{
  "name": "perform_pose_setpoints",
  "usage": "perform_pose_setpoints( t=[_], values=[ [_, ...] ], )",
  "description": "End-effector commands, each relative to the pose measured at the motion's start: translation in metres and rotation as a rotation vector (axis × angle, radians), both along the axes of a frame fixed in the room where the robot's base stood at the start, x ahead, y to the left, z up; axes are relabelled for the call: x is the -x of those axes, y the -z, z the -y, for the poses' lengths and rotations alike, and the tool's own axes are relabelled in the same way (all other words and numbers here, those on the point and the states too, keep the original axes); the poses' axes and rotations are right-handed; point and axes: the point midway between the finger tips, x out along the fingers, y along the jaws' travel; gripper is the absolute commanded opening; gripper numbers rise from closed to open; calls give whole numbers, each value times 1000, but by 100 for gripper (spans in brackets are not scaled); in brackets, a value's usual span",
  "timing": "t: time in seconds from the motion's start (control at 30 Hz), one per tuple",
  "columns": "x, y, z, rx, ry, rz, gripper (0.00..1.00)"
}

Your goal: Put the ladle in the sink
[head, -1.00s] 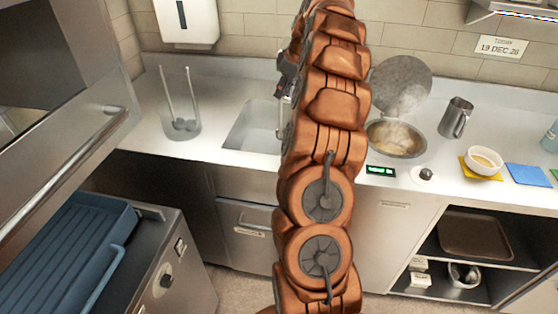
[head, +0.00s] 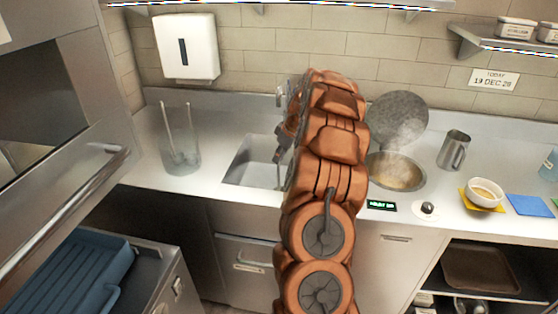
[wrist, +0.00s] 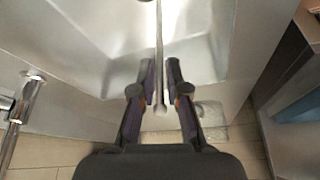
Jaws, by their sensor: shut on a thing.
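In the wrist view my gripper (wrist: 159,75) has its two dark fingers on either side of a thin grey metal handle, the ladle (wrist: 158,40), and is shut on it. The handle runs up and out of the picture; the ladle's bowl is not visible. The pale metal sink basin (wrist: 90,25) appears beneath and around the handle. In the head view the sink (head: 250,165) is set in the counter, left of my arm. My arm covers its right part and most of my gripper, so the held ladle cannot be made out there.
A clear container (head: 180,160) with long-handled utensils stands left of the sink. Right of my arm are a steaming pot (head: 405,178) with its raised round lid (head: 400,115), a metal jug (head: 453,150) and a white bowl (head: 484,194). A paper towel dispenser (head: 186,46) hangs on the wall.

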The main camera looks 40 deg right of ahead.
Motion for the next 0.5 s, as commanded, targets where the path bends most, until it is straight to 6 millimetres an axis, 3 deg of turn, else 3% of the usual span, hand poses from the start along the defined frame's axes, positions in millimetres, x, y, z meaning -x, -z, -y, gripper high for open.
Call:
perform_pose_setpoints(
  t=[0.2,0.5],
  values=[
    [0,24,0,0,1,-1,0],
    [0,27,0,2,0,2,0]
  ],
)
